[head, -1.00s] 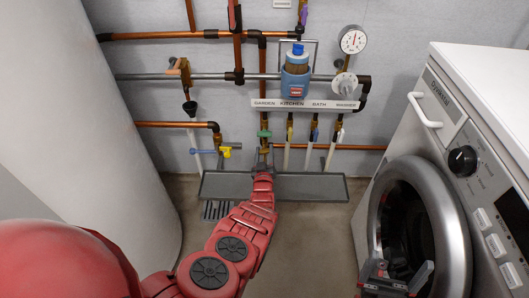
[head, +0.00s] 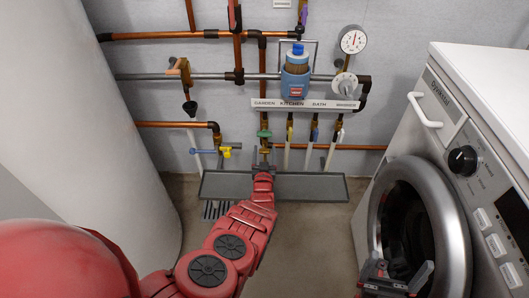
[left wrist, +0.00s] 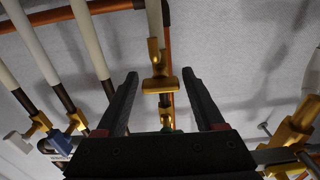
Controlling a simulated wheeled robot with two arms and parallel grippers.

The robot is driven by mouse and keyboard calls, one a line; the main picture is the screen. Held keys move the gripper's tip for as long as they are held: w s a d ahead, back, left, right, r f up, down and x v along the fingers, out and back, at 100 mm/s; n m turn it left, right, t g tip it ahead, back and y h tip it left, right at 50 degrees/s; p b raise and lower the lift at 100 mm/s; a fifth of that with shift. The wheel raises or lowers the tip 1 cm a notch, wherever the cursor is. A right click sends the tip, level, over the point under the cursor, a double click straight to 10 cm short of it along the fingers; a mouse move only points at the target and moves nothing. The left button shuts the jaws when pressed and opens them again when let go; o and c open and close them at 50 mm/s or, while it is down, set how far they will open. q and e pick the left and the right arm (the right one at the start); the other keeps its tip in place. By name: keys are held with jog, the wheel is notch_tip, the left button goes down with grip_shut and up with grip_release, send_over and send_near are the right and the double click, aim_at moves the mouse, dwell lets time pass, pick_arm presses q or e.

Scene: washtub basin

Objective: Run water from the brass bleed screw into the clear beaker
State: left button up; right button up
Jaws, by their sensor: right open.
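A small brass T-shaped piece, which looks like the bleed screw (left wrist: 160,85), sits between the spread fingers of my left gripper (left wrist: 163,95) in the left wrist view. A gap shows on each side of it. In the head view, my left gripper (head: 263,167) is at the brass fitting (head: 265,150) below the green handle (head: 264,134), over the grey tray. My right gripper (head: 395,278) is open and empty in front of the washing machine door. I see no clear beaker in either view.
The long grey tray (head: 312,187) lies under the valves. Several pale pipes stand to the right of my left gripper. A yellow valve with a blue handle (head: 210,149) is to its left. The washing machine (head: 490,105) fills the right side; a white tank (head: 80,110) fills the left.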

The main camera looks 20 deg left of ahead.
pick_arm(q)
jog(key=shift+o, duration=0.5)
jog(key=shift+s, duration=0.15)
jog(key=p+v, duration=0.8)
jog(key=v, duration=0.9)
jog(key=shift+p, duration=0.3)
jog(key=shift+r, duration=0.1)
